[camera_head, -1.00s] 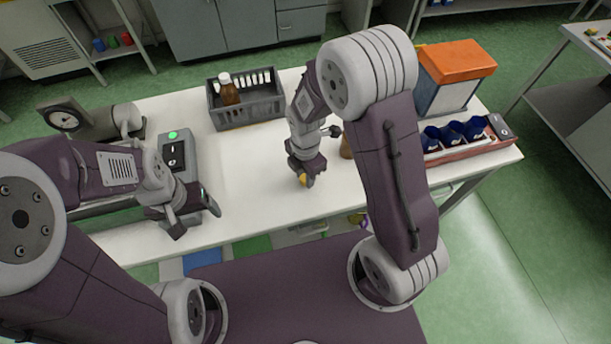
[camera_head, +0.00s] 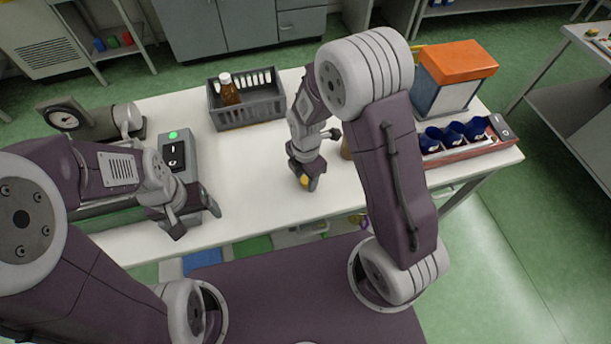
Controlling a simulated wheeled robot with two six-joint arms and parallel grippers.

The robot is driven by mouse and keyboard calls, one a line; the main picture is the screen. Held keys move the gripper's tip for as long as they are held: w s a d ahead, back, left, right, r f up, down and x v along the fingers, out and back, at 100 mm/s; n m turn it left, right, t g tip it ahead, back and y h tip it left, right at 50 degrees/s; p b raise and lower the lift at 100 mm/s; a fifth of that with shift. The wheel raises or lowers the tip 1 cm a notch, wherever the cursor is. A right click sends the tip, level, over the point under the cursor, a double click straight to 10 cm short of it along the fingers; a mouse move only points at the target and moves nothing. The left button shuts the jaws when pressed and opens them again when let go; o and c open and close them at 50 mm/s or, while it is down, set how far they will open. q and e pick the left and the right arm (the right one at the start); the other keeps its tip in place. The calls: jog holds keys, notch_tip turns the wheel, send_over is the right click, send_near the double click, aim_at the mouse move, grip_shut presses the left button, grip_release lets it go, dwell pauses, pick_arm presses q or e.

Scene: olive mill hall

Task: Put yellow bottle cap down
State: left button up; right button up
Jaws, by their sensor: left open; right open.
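The yellow bottle cap (camera_head: 304,181) is small and shows at the fingertips of my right gripper (camera_head: 306,184), low over the white table (camera_head: 245,185). The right jaws are open around or beside the cap; I cannot tell whether they touch it or whether it rests on the table. My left gripper (camera_head: 195,222) is open and empty at the table's left front, beside a grey switch box (camera_head: 181,150). A brown bottle with a white cap (camera_head: 229,90) stands in the grey crate (camera_head: 247,117).
An orange-lidded box (camera_head: 455,65) stands at the back right. Several blue cups (camera_head: 454,134) sit in a red tray at the right. A brown object (camera_head: 347,148) is partly hidden behind my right arm. The table's middle is clear.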

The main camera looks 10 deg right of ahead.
aim_at(306, 179)
jog(key=shift+r, duration=0.25)
notch_tip(306, 179, up, 12)
jog(key=p, duration=0.2)
jog(key=s+d+f+m, duration=0.1)
jog(key=s+d+m, duration=0.2)
jog(key=m, duration=0.8)
jog(key=s+d+f+m+t, duration=0.1)
jog(key=s+d+m, duration=0.3)
jog(key=m, duration=0.8)
jog(key=shift+s+f, duration=0.35)
jog(key=shift+s, duration=0.35)
jog(key=shift+s+d, duration=0.1)
jog(key=shift+d, duration=0.15)
